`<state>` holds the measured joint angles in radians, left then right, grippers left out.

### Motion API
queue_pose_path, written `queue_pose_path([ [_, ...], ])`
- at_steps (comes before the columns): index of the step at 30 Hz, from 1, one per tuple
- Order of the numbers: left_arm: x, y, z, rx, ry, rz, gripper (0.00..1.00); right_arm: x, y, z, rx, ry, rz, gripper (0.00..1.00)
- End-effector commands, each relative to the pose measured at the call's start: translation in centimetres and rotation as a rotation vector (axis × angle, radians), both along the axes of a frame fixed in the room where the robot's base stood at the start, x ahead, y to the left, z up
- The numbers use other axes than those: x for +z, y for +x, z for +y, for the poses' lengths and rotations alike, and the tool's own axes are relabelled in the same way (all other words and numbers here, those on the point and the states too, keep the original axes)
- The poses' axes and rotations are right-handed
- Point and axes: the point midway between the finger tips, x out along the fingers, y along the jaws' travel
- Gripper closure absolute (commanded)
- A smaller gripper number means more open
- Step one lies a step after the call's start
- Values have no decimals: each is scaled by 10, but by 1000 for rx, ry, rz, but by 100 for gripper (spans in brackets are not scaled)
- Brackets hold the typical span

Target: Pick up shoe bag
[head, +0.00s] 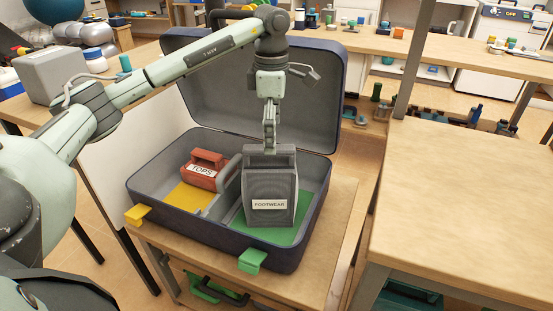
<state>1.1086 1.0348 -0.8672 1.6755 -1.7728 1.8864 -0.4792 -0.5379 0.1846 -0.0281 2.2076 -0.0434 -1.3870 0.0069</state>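The shoe bag (269,188) is a grey ridged case with a top handle and a white label reading FOOTWEAR. It stands upright in the right, green-floored compartment of an open dark blue suitcase (212,226). My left gripper (270,150) points down at the bag's handle, with its fingertips at the handle's top bar. The fingers are seen nearly edge-on, so I cannot tell whether they are closed on the handle. My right gripper is not in view.
A red case labelled TOPS (203,173) sits in the left, yellow-floored compartment. The raised lid (312,115) stands behind my gripper. A grey divider separates the compartments. A bare wooden table (470,210) is at right. A grey box (50,75) sits at left.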

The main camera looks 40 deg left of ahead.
Motion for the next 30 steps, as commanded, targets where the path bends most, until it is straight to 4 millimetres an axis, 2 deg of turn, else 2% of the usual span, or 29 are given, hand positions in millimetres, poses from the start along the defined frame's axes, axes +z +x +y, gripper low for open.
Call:
queue_pose_path([
  [1,-8,2,10,54,4,2,0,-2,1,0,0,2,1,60],
  [3,-16,5,13,80,4,-2,0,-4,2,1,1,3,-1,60],
  [11,-44,4,13,76,5,-1,0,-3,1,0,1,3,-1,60],
  [19,-82,2,13,75,5,-1,0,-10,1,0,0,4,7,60],
  [28,-89,3,12,74,4,-4,0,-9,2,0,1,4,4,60],
  [30,-89,3,12,74,4,-4,6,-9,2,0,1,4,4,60],
])
